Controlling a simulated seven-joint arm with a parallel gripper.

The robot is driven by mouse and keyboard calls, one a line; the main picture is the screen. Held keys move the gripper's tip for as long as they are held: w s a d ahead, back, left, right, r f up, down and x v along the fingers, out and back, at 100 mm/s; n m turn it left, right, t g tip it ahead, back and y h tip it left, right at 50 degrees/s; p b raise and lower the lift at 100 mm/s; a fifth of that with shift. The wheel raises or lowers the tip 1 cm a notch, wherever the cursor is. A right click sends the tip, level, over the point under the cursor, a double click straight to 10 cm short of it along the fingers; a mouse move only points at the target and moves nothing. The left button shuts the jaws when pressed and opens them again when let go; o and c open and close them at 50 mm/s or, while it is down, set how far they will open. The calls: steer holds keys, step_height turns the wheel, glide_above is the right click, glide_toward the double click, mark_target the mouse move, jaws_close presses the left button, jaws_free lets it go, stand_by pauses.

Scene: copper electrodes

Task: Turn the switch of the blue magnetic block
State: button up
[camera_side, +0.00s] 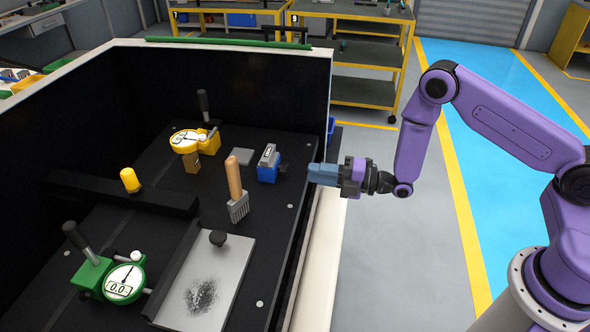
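The blue magnetic block (266,174) sits on the dark work surface near its right edge. It has a grey upper part with a marked face, and a small dark part, possibly the switch, shows on its right side. My gripper (314,172) is to the right of the block, pointing left at it. Its blue-grey fingers are over the right edge of the work area, with a gap between them and the block. The fingers overlap in this view, so their opening does not show. I see nothing held.
A yellow dial gauge (185,141) is behind, a green one (122,283) at the front left. A metal plate (222,262) with a black knob lies in front. Dark walls enclose the back and left.

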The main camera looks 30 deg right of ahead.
mark_target(295, 178)
steer(key=shift+x, duration=3.1)
jaws_close()
